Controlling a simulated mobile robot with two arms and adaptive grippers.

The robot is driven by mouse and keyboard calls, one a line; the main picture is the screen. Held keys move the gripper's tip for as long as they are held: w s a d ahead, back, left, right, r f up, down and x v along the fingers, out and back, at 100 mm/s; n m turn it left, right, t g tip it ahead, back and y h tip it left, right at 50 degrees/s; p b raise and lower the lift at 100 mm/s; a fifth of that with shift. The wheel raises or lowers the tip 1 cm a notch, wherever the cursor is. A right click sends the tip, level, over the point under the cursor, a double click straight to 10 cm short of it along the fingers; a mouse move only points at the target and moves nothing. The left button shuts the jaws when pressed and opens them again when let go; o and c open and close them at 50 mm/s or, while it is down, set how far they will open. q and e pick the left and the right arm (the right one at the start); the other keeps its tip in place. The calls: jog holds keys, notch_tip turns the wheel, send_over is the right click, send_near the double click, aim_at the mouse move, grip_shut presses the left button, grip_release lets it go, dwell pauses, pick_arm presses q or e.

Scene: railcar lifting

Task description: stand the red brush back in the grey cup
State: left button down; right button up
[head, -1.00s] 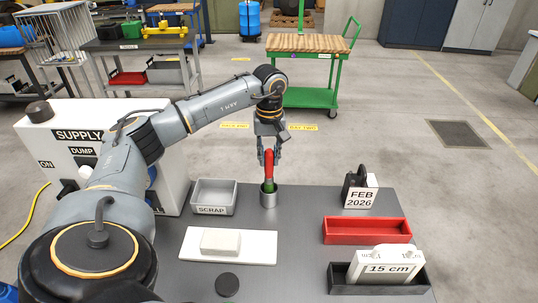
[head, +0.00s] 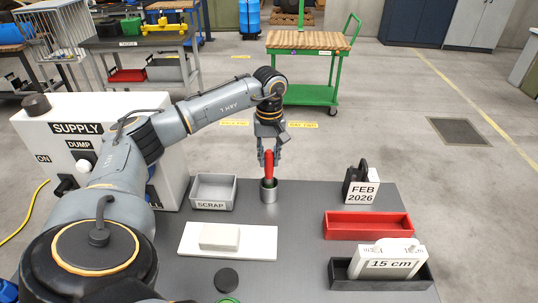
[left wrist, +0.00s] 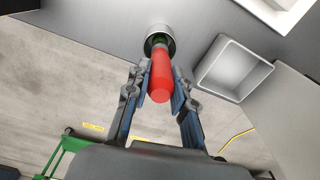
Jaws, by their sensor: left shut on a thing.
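The red brush (head: 269,168) stands about upright with its lower end inside the grey cup (head: 269,194) at the back of the dark table. My left gripper (head: 269,160) is above the cup, with its fingers shut on the brush's red handle. In the left wrist view the red handle (left wrist: 161,82) lies between the two fingers (left wrist: 160,92), and a dark green part leads into the cup's mouth (left wrist: 160,32). The brush's tip is hidden inside the cup. I cannot tell whether it touches the bottom. My right gripper is not in view.
A grey SCRAP tray (head: 213,204) stands just left of the cup. In front are a white board (head: 258,244) with a pale block and a dark round disc (head: 227,278). A red tray (head: 367,226), a date block (head: 362,192) and a dark tray (head: 400,285) are at the right.

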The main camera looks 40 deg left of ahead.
pick_arm(q)
jog(key=shift+f+b, duration=0.5)
jog(key=shift+f, duration=0.3)
jog(key=c, duration=1.1)
grip_release()
jog(key=shift+o, duration=0.2)
notch_tip(320, 180, up, 12)
jog(key=shift+d, duration=0.1)
